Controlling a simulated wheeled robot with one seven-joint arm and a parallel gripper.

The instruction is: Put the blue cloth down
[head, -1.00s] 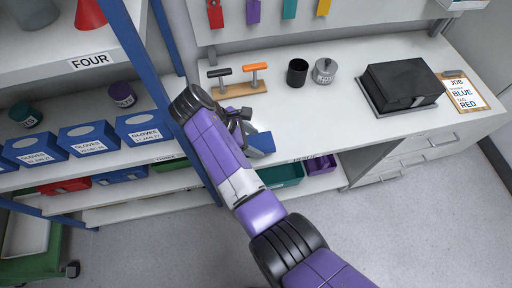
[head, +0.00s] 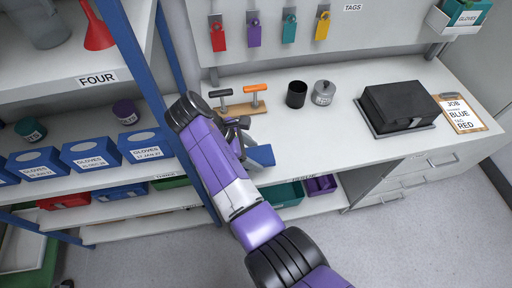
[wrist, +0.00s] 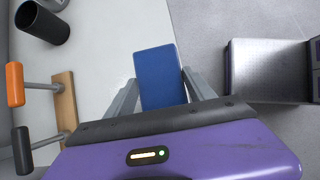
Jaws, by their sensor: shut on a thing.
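The blue cloth (wrist: 156,72) is a flat, folded rectangle between the two fingers of my gripper (wrist: 160,92) in the wrist view. The gripper is shut on it. In the head view, the cloth (head: 262,155) shows beside my gripper (head: 246,138) at the front edge of the white workbench (head: 330,133). My purple arm hides part of the gripper there. In the wrist view, the cloth lies across the line between bench top and grey floor. I cannot tell whether it touches the bench.
A wooden stand with black and orange handles (head: 240,110), a black cup (head: 297,94), a grey canister (head: 323,92), a black box (head: 400,106) and a clipboard (head: 462,112) stand on the bench. Its front middle is clear. A blue rack post (head: 178,90) is close left of my arm.

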